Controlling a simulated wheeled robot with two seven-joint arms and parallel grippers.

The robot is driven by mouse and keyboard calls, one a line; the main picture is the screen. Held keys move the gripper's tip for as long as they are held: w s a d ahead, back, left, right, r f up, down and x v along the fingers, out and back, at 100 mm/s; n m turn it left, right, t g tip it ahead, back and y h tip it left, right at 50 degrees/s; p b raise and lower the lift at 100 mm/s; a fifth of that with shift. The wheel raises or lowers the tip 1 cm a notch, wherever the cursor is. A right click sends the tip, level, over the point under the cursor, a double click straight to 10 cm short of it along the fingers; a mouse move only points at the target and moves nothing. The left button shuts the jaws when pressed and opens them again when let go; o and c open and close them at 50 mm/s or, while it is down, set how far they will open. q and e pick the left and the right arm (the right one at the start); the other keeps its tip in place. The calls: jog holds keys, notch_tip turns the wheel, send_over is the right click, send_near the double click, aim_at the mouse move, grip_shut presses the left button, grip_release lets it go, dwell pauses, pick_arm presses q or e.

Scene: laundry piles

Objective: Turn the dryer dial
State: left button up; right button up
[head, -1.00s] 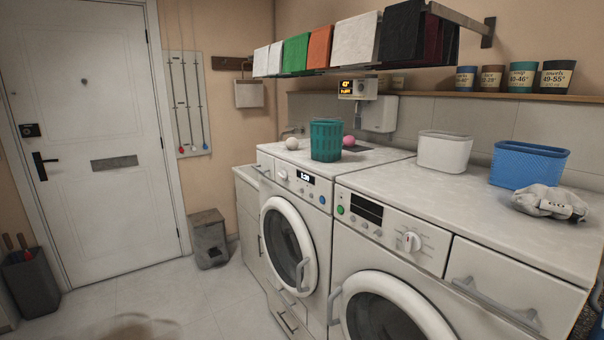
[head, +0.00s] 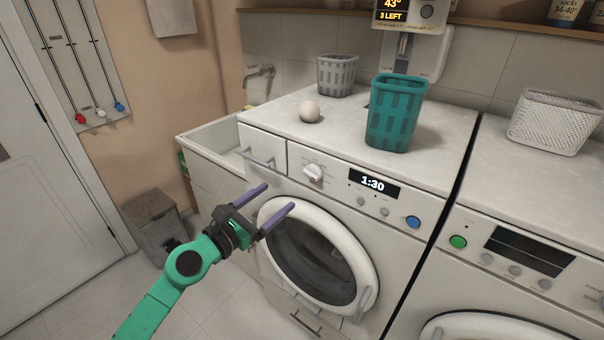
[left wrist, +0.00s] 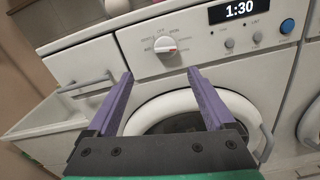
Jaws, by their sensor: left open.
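The left machine (head: 405,205) is white with a round door, a lit display (head: 373,184) reading 1:30 and a blue button (head: 413,222). Its white dial (head: 313,172) is on the panel left of the display; it also shows in the left wrist view (left wrist: 165,44), with a red mark on it. My left gripper (head: 280,195) has purple fingers. It is open and empty, in front of the machine, below and left of the dial in the head view. In the left wrist view the fingertips (left wrist: 160,74) lie below the dial, apart from it. My right gripper is not in view.
A teal basket (head: 396,112), a white ball (head: 309,111) and a grey basket (head: 337,75) stand on the left machine. A drawer handle (head: 258,159) juts out left of the dial. The second machine (head: 508,262) stands at right. A grey bin (head: 158,221) is on the floor.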

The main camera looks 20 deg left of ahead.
aim_at(310, 174)
pick_arm(q)
jog(key=x, duration=0.3)
jog(key=p+x, duration=0.1)
jog(key=x, duration=0.7)
jog(key=shift+d+r, duration=0.2)
jog(key=shift+d, duration=0.3)
jog(key=shift+w, duration=0.2)
jog(key=shift+s+d, duration=0.15)
jog(key=shift+d, duration=0.05)
jog(key=shift+r, duration=0.1)
jog(key=c, duration=1.4)
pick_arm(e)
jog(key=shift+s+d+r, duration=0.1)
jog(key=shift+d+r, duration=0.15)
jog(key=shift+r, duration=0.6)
